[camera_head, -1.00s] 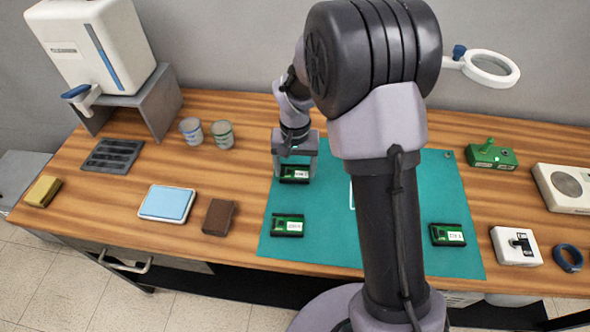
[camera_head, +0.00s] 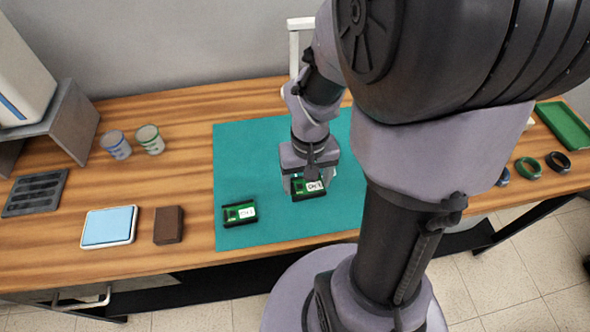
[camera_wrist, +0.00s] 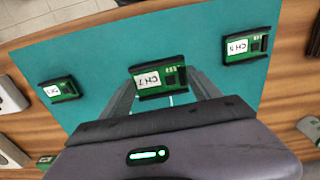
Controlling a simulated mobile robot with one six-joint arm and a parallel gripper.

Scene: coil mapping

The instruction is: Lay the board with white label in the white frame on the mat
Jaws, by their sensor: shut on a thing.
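My gripper (camera_head: 307,176) is shut on a green board with a dark edge and a white label (camera_head: 309,189), held over the middle of the mat. In the wrist view the held board (camera_wrist: 158,81) sits between the two fingers, and its label seems to read CH 7. How high it is above the mat is hard to tell. A thin white line (camera_wrist: 179,99) just below the board in the wrist view looks like part of the white frame; the rest is hidden. The teal mat (camera_head: 240,160) lies on the wooden table.
Another labelled board (camera_head: 240,213) lies on the mat's left; the wrist view also shows one at its left (camera_wrist: 59,90) and one at its right (camera_wrist: 247,45). A blue pad (camera_head: 109,227), a brown block (camera_head: 168,225) and two cups (camera_head: 150,139) stand left of the mat.

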